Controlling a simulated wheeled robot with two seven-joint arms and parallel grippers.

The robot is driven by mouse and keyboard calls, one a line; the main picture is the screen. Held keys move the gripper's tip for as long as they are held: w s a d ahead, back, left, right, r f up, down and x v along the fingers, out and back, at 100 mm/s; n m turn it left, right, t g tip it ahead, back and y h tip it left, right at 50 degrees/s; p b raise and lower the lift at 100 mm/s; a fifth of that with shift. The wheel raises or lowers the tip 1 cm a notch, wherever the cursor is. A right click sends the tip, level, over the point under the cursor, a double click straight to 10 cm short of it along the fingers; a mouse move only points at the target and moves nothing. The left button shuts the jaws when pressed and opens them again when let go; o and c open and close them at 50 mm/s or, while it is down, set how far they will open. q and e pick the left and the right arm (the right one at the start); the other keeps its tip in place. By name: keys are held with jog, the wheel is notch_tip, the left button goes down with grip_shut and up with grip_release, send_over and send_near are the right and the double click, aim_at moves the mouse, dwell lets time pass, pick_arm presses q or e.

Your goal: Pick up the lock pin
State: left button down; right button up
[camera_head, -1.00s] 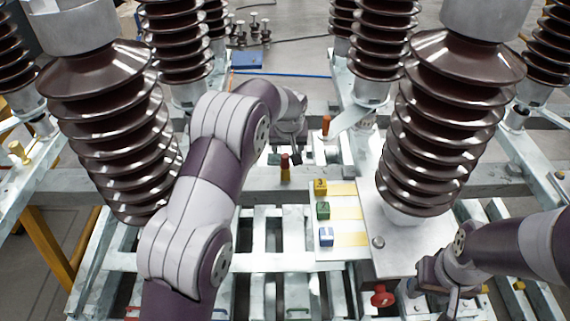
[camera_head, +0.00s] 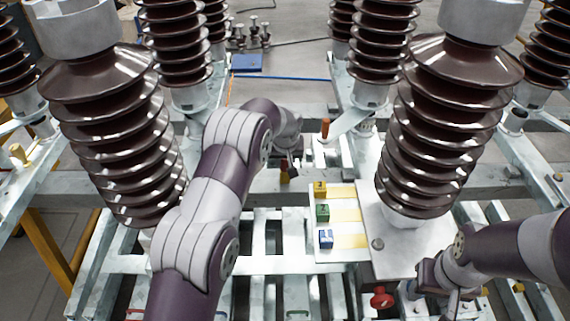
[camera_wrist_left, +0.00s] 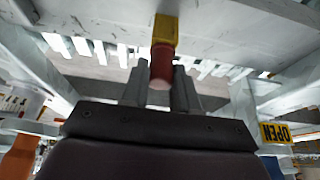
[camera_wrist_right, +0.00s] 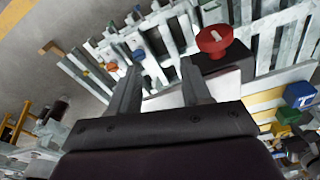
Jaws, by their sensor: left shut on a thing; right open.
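The lock pin appears to be a small red cylinder on a yellow piece. It stands near the middle of the head view (camera_head: 284,166), at the frame's cross beam. In the left wrist view the pin (camera_wrist_left: 162,62) shows its red end between the fingers, with the yellow part beyond. My left gripper (camera_wrist_left: 160,85) is shut on its red part; in the head view the gripper (camera_head: 292,167) is partly hidden by my wrist. My right gripper (camera_wrist_right: 161,85) is open and empty, low at the right in the head view (camera_head: 440,300).
Yellow (camera_head: 319,189), green (camera_head: 322,212) and blue (camera_head: 326,239) blocks sit on a pale plate right of the pin. A red knob (camera_head: 381,299) is near my right gripper. Large ribbed brown insulators (camera_head: 120,140) flank the work area. An orange-handled lever (camera_head: 325,128) stands behind.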

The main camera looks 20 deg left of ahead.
pick_arm(q)
notch_tip(320, 180, up, 4)
jog(key=shift+r, duration=0.15)
jog(key=d+r, duration=0.2)
jog(key=d, duration=0.1)
jog(key=s+d+r, duration=0.1)
jog(key=d+r, duration=0.1)
jog(key=d, duration=0.2)
jog(key=s+d+r, duration=0.1)
jog(key=d+r, duration=0.1)
jog(key=d, duration=0.2)
jog(key=shift+s+d+r, duration=0.15)
jog(key=shift+d+r, duration=0.1)
jog(key=shift+r, duration=0.1)
jog(key=shift+r, duration=0.1)
notch_tip(320, 180, up, 6)
jog(key=p, duration=0.5)
